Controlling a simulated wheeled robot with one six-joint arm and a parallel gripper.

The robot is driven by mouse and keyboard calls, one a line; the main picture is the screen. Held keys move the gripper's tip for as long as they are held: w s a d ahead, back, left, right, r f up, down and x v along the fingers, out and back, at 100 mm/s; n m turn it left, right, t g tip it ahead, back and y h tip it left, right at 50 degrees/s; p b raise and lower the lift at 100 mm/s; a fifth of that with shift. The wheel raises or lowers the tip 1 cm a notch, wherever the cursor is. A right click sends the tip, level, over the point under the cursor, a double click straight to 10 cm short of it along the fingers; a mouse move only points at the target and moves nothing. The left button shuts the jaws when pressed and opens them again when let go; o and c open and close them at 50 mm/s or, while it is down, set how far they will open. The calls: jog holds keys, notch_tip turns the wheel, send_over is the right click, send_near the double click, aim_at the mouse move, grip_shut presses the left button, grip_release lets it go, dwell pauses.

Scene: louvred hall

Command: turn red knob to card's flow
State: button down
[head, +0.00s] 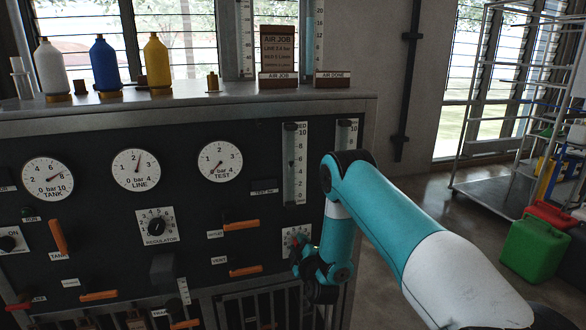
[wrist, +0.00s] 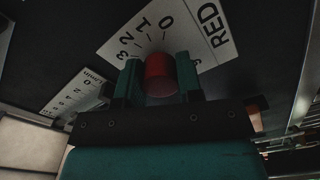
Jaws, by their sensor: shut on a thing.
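The red knob (wrist: 160,76) sits between the two fingers of my gripper (wrist: 159,82) in the wrist view, and the fingers are shut on it. The knob's pointer setting cannot be read. In the head view my gripper (head: 316,270) is at the panel, beside the white dial plate (head: 291,236), and hides the knob. The job card (head: 279,44) stands on the panel's top; it reads AIR JOB, LINE 2.0 bar, with smaller flow lines too blurred to read surely.
The panel (head: 110,215) carries TANK, LINE and TEST gauges, a regulator (head: 156,227) and several orange-handled levers. Two flow tubes stand above my gripper, one (head: 295,163) partly clear, one (head: 346,140) partly behind my arm. Bottles line the top. A green can (head: 535,247) stands right.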

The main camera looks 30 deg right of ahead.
dwell(0.4)
jog(key=c, duration=0.8)
grip_release()
jog(key=shift+f+b, duration=0.1)
jog(key=shift+b, duration=0.2)
jog(key=shift+o, duration=0.2)
jog(key=m+b, duration=0.1)
jog(key=b, duration=0.2)
jog(key=shift+s+f+m+b, duration=0.2)
jog(key=shift+s+m+b, duration=0.1)
jog(key=shift+m, duration=0.1)
jog(key=s+a+m+b, duration=0.3)
jog(key=s+m+b, duration=0.7)
jog(key=b, duration=0.7)
jog(key=shift+m, duration=0.4)
jog(key=shift+r+p+x, duration=0.15)
jog(key=shift+p+x, duration=2.6)
jog(key=shift+p, duration=0.15)
jog(key=shift+r+p+x, duration=0.15)
jog(key=shift+p+x, duration=2.6)
jog(key=shift+p, duration=0.1)
